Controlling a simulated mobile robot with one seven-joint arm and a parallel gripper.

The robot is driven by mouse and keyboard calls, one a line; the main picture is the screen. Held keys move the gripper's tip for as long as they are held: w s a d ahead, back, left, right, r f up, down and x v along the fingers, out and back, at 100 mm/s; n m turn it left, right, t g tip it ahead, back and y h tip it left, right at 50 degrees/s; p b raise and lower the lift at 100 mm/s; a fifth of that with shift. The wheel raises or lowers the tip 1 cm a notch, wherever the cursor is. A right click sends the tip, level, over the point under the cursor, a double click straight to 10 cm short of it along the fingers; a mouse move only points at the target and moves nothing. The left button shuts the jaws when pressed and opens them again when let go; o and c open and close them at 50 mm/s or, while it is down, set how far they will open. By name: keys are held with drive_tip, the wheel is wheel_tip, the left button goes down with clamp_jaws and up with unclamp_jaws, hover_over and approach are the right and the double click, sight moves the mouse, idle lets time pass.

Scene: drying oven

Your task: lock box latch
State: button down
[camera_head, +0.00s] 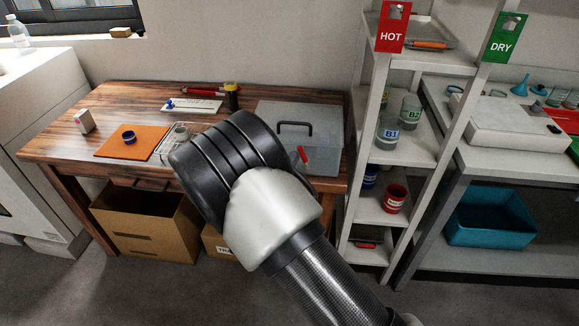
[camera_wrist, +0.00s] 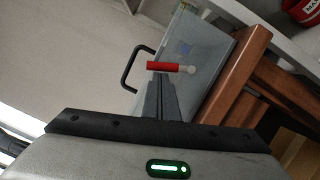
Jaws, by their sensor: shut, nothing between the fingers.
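The box (camera_head: 330,120) is a grey, see-through case with a black carry handle (camera_head: 296,127) on its lid, at the right end of the wooden table. Its latch (camera_head: 302,155) has a red grip and sits on the front side. In the wrist view the box (camera_wrist: 210,48) appears tilted, with the red latch (camera_wrist: 162,67) and its pale round end across the middle. My gripper (camera_wrist: 165,82) is shut and empty, its fingertips just at or below the red grip. I cannot tell whether they touch it. In the head view my arm hides the gripper.
The wooden table (camera_head: 75,140) also holds an orange mat (camera_head: 125,143), a wire rack and a white tray. A shelf (camera_head: 375,205) with bottles and cups stands close to the right of the box. Cardboard boxes (camera_head: 150,225) stand under the table.

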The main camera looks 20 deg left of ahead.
drive_tip(key=shift+w+d+r+m+g+b, duration=0.15)
drive_tip(key=shift+d+r+m+b, duration=0.15)
drive_tip(key=shift+m, duration=0.4)
drive_tip(key=shift+d+r+m+g+b, duration=0.1)
drive_tip(key=shift+d+m+b, duration=0.2)
drive_tip(key=shift+m, duration=0.4)
drive_tip(key=shift+w+d+r+m+g+b, duration=0.1)
drive_tip(key=shift+d+r+m+g+b, duration=0.1)
drive_tip(key=shift+m+b, duration=0.35)
drive_tip(key=shift+m, duration=0.25)
drive_tip(key=shift+s, duration=0.15)
